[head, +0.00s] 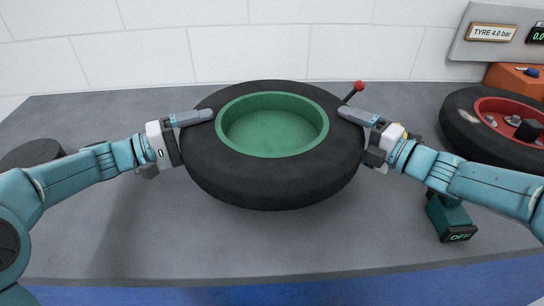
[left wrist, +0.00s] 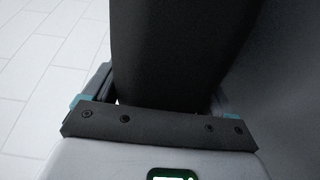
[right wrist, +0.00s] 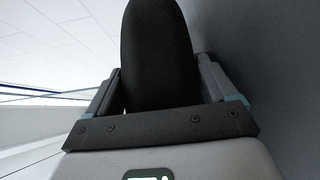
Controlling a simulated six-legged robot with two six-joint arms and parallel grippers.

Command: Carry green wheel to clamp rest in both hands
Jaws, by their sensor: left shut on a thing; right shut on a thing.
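The green wheel (head: 270,138) has a green rim inside a thick black tyre (head: 270,188). It lies roughly flat, facing up, in the middle of the head view. My left gripper (head: 192,122) is shut on the tyre's left side, and my right gripper (head: 356,120) is shut on its right side. The tyre also fills the jaws in the left wrist view (left wrist: 165,60) and the right wrist view (right wrist: 158,55). A lever with a red knob (head: 358,87) sticks up behind the wheel; its base is hidden, and I cannot tell whether it belongs to the clamp rest.
A grey bench (head: 90,235) spreads under the wheel. A wheel with a red rim (head: 490,112) lies at the right. A teal device reading OFF (head: 452,218) stands at the front right. A dark round object (head: 30,153) is at the left. A tyre pressure panel (head: 495,35) is behind.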

